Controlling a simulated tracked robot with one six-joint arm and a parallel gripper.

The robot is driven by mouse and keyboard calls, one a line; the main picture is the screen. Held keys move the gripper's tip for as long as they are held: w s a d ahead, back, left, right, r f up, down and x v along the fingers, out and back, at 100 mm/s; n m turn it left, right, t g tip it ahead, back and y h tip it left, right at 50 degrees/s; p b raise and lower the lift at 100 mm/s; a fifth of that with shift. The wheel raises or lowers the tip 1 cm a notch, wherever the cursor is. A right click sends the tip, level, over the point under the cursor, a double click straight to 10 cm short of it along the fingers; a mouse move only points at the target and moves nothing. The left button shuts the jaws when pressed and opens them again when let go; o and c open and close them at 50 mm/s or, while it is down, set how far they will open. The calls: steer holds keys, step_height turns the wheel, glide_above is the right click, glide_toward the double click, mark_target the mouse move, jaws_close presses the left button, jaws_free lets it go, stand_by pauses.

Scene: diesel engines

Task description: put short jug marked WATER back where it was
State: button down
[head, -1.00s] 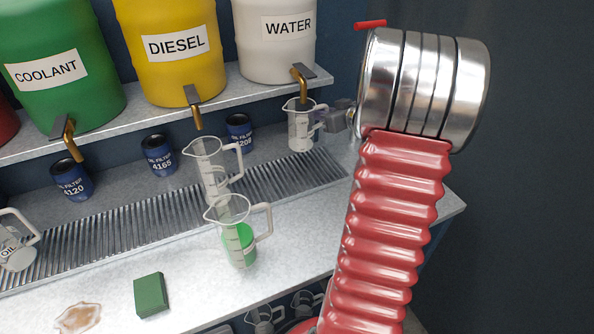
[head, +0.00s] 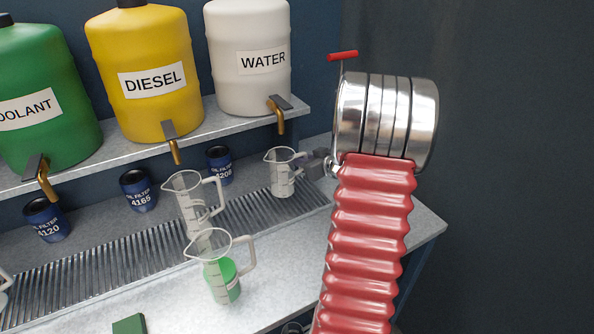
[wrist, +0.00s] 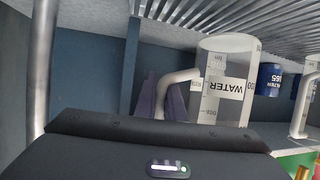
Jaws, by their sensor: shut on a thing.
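The short clear jug marked WATER (head: 283,174) is upright below the brass spout of the white WATER tank, at the right end of the metal grating. Its label faces the wrist view (wrist: 224,88), where its handle points left. My gripper (head: 318,163) is at the jug's right side, shut on the handle. The fingers also show in the wrist view (wrist: 162,97). I cannot tell whether the jug's base touches the grating. The white WATER tank (head: 248,85) stands on the shelf above.
A clear jug (head: 185,212) and a jug with green liquid (head: 222,280) stand to the left. Blue oil filters (head: 138,192) line the back. A yellow DIESEL tank (head: 150,100) and green tank (head: 40,125) share the shelf. A green block (head: 129,324) lies in front.

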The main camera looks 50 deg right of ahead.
steer(key=shift+f, duration=0.1)
steer(key=shift+f, duration=1.75)
steer(key=shift+f, duration=0.15)
steer(key=c, duration=1.8)
jaws_free()
steer(key=shift+c, duration=0.2)
steer(key=shift+s+r, duration=0.15)
steer(key=shift+r, duration=0.05)
steer(key=v, duration=1.1)
steer(key=shift+s+r, duration=0.15)
steer(key=shift+s, duration=0.15)
